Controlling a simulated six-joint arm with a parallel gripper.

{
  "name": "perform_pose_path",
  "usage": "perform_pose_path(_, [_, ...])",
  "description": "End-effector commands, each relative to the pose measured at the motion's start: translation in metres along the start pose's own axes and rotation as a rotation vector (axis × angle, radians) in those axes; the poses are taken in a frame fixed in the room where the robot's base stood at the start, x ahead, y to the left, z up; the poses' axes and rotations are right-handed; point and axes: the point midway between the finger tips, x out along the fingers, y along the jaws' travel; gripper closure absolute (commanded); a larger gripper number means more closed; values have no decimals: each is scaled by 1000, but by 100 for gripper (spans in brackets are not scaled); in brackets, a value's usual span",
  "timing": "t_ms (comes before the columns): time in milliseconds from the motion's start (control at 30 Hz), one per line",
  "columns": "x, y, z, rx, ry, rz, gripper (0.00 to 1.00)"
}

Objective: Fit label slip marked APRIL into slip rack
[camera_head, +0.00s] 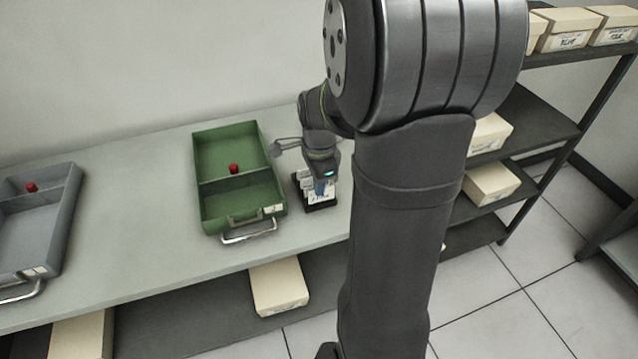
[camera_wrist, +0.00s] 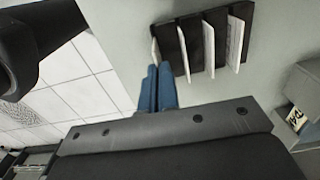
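The slip rack (camera_head: 321,207) is a small black stand on the bench, right of the green drawer, with pale slips upright in it. In the wrist view the rack (camera_wrist: 192,25) shows several slips side by side. My gripper (camera_head: 322,190) points down at the rack's near end. In the wrist view its blue fingers (camera_wrist: 158,66) are close together at the rack's left end. A thin pale slip (camera_wrist: 153,50) stands at their tips, its lower end between them. I cannot read APRIL on it, and the fingers partly hide it.
The green drawer (camera_head: 207,217), holding a red knob-like piece (camera_head: 234,169), is close left of the rack. A grey drawer (camera_head: 68,222) stands at far left. Shelves with cream boxes (camera_head: 492,184) are at right. Bare bench (camera_head: 130,200) lies between the drawers.

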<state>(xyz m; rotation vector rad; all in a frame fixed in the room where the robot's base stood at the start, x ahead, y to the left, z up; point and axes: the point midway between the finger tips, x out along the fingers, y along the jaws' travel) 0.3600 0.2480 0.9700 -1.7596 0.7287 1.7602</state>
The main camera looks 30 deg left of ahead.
Motion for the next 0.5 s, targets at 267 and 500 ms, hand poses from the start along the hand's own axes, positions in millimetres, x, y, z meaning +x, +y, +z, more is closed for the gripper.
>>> perform_pose_path(267, [6,0,0,0,0,2,100])
perform_pose_path(500, [15,0,0,0,0,1,100])
